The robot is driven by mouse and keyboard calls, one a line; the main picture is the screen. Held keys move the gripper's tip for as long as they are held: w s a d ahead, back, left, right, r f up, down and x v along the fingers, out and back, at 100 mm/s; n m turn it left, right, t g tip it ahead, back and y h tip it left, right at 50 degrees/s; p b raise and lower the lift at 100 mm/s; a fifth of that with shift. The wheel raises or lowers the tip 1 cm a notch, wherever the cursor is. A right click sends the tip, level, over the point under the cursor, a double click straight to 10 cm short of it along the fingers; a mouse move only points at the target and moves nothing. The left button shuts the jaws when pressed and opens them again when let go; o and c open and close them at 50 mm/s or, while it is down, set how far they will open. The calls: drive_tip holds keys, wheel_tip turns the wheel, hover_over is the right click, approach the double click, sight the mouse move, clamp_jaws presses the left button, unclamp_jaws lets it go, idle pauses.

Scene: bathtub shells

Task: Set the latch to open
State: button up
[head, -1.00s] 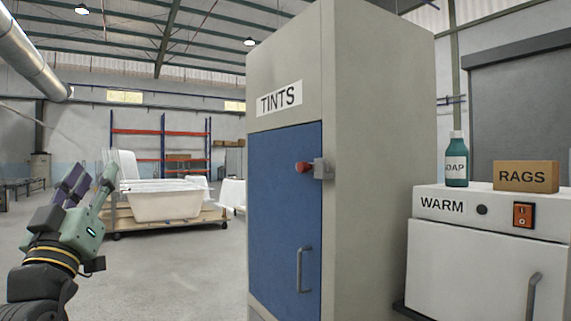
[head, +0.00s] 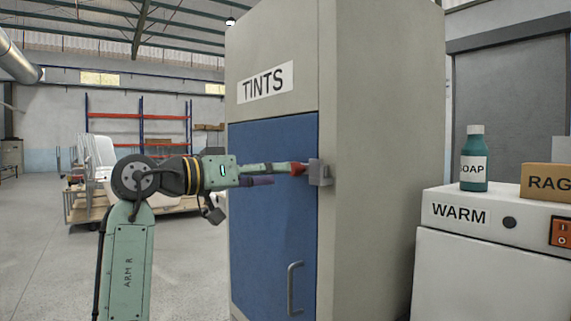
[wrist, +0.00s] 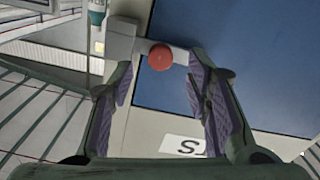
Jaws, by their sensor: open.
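The latch is a grey block (head: 320,172) at the right edge of the blue door (head: 272,225) of the tall TINTS cabinet, with a red knob (head: 299,168) on its left side. In the wrist view the red knob (wrist: 160,57) sits at the end of a short grey arm (wrist: 181,55), over the blue door. My gripper (head: 281,174) is open and level with the knob, its fingertips close to it. In the wrist view my gripper (wrist: 160,72) has one finger on each side of the knob. I cannot tell whether a finger touches it.
A grey door handle (head: 295,288) is lower on the blue door. At right, a white WARM cabinet (head: 455,270) carries a green SOAP bottle (head: 474,160) and a RAGS box (head: 548,182). White tubs on a pallet stand behind my arm. The floor at left is clear.

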sight(299, 169)
drive_tip(key=shift+p+x, duration=0.45)
drive_tip(key=shift+x, duration=1.55)
drive_tip(key=shift+c, duration=0.4)
clamp_jaws()
